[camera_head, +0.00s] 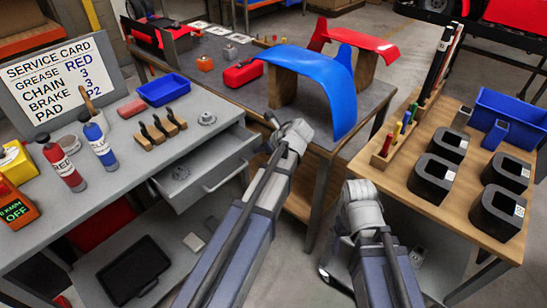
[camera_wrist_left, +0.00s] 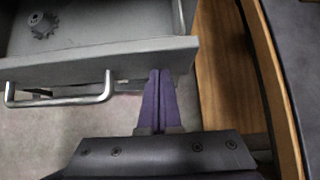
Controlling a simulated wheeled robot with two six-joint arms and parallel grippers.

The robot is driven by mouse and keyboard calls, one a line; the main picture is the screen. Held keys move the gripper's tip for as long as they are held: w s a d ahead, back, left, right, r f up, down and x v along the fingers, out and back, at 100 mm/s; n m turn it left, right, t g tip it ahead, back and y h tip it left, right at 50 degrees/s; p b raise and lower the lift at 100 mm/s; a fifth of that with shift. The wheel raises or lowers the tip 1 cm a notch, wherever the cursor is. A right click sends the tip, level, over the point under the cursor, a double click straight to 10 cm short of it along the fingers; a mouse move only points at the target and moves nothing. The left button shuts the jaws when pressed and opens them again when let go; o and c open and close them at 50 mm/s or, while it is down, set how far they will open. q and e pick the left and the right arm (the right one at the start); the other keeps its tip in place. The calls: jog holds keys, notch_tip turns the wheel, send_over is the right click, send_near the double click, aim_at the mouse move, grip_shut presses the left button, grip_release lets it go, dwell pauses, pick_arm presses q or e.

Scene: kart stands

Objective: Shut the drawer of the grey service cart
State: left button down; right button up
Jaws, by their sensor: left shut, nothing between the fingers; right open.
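The grey service cart (camera_head: 217,138) stands at the left, and its drawer (camera_head: 212,165) is pulled partly out. The drawer also shows in the left wrist view (camera_wrist_left: 150,58), with a metal bar handle (camera_wrist_left: 60,100) on its front. A dark sprocket (camera_wrist_left: 43,24) lies inside the drawer. My left gripper (camera_wrist_left: 159,75) is shut and empty. Its tips are at the drawer front, right of the handle; whether they touch it I cannot tell. In the head view my left arm hides this gripper. My right arm shows at the lower right, but its gripper is hidden.
On the cart top are a blue tray (camera_head: 164,90), spray bottles (camera_head: 63,167) and a sign (camera_head: 62,82). A dark table (camera_head: 225,84) with a blue fender (camera_head: 318,82) stands behind. A wooden-topped stand (camera_head: 400,180) with black blocks is at the right.

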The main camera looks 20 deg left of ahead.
aim_at(242, 138)
pick_arm(q)
jog(key=w+a, duration=0.1)
jog(key=a, duration=0.2)
jog(key=w+a, duration=0.2)
jog(key=a, duration=0.2)
jog(key=w+a, duration=0.1)
jog(key=a, duration=0.3)
jog(key=shift+w, duration=0.3)
jog(key=shift+w+a, duration=0.1)
jog(key=shift+a, duration=0.15)
jog(key=shift+a+r, duration=0.1)
jog(key=shift+d, duration=0.4)
jog(key=s+d, duration=0.1)
jog(key=d, duration=0.2)
jog(key=shift+s, duration=0.4)
jog(key=p+v, duration=0.7)
jog(key=v, duration=0.3)
jog(key=shift+d, duration=0.2)
